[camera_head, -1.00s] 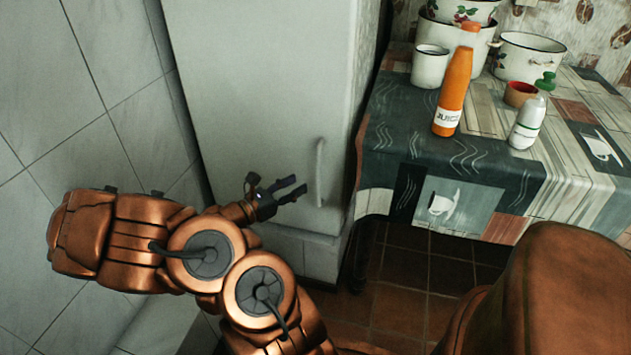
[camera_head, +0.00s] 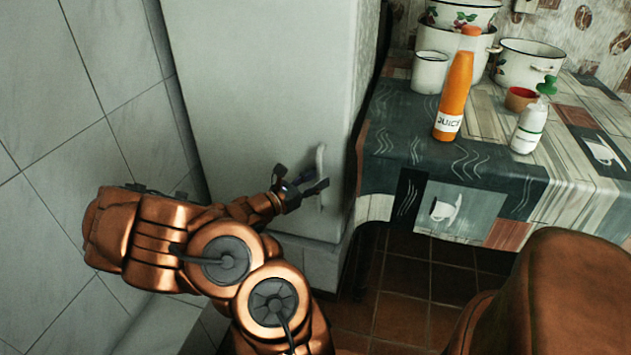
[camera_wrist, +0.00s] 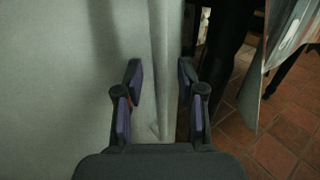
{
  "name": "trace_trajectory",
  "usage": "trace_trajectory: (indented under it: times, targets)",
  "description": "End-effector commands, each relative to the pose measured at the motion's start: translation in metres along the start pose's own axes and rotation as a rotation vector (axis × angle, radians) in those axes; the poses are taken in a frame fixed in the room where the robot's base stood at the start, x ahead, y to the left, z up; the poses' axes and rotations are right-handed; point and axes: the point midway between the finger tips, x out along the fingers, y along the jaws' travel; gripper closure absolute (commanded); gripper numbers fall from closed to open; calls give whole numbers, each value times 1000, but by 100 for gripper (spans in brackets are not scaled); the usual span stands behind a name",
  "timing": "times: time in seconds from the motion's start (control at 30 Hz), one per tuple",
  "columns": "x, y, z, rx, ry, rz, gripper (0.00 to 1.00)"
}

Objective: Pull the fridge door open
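The pale grey fridge door (camera_head: 255,95) fills the upper middle of the head view and looks closed. Its upright handle (camera_head: 320,160) sits low near the door's right edge. My gripper (camera_head: 316,181) is at the lower part of the handle and overlaps it in the head view. In the wrist view, my gripper (camera_wrist: 160,82) is open, with one finger on each side of the handle (camera_wrist: 158,60). Gaps show between the handle and both fingers. Whether any other part of the gripper touches the door cannot be told.
A table (camera_head: 450,165) with a patterned cloth stands close to the fridge's right side. It bears an orange juice bottle (camera_head: 454,95), a white bottle (camera_head: 529,127), a red-brown cup (camera_head: 519,98) and enamel pots (camera_head: 528,62). A tiled wall (camera_head: 80,80) is at left.

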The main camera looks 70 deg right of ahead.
Motion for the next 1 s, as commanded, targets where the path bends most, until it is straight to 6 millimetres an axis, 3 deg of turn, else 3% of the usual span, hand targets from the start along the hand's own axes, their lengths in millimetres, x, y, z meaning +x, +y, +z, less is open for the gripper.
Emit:
trace_trajectory:
  times: [0.17,0.53,1.0]
  targets:
    - [0,0,0,0,0,0,61]
    - [0,0,0,1,0,0,100]
    - [0,0,0,1,0,1,100]
